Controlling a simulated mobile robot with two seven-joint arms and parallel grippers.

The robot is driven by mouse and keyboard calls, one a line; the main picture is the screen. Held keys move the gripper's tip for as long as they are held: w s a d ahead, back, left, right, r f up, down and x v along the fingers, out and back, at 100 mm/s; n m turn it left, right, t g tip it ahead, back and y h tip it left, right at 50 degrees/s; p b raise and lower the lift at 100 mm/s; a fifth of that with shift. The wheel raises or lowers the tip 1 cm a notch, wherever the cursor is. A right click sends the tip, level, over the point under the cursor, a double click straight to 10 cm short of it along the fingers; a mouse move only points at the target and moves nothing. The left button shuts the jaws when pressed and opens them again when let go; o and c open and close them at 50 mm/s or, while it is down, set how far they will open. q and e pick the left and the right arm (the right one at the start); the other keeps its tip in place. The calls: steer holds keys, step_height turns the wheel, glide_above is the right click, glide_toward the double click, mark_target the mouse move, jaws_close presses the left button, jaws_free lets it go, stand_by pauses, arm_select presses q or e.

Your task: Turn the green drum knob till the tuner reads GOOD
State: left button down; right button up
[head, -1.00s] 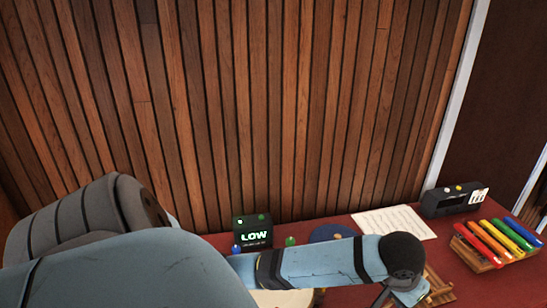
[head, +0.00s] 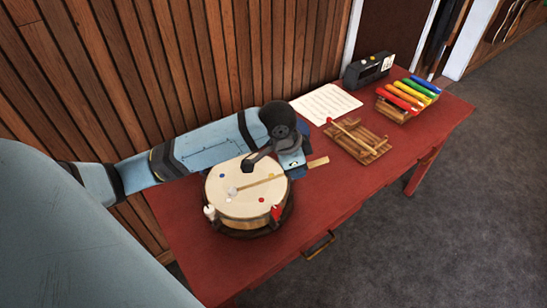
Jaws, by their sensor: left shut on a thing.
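The round drum (head: 245,203) sits on the red table with a pale skin bearing coloured dots. A white knob (head: 210,212) and a red knob (head: 276,212) show at its front rim. The green knob and the tuner are not visible; my arm covers the drum's back area. My left gripper (head: 288,172) is at the drum's right back edge, seemingly shut on a mallet (head: 254,184) whose pale head is over the skin. Whether the head touches is unclear. My right gripper is not in view.
A wooden rack (head: 360,142) with a red-tipped mallet, a white sheet (head: 326,104), a dark radio-like box (head: 368,70) and a coloured xylophone (head: 405,97) stand to the right on the red table (head: 420,125). The table's front right is clear.

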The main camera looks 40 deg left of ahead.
arm_select(q)
steer(key=a+f+m+g+b, duration=0.1)
steer(key=a+f+m+b, duration=0.1)
steer(key=f+m+b, duration=0.1)
steer(key=w+a+f+m+g+b, duration=0.1)
steer(key=a+f+m+b, duration=0.1)
steer(key=f+m+b, duration=0.1)
steer(key=a+f+m+g+b, duration=0.1)
steer(key=a+f+m+b, duration=0.1)
steer(key=f+m+b, duration=0.2)
steer(key=shift+w+a+f+m, duration=0.1)
steer(key=shift+a+f+m, duration=0.15)
steer(key=shift+m, duration=0.4)
steer(key=shift+w+a+f+m, duration=0.1)
steer(key=shift+f+m, duration=0.15)
steer(key=shift+m, duration=0.4)
steer(key=shift+p, duration=0.4)
steer(key=shift+f, duration=0.6)
steer(key=shift+r, duration=0.15)
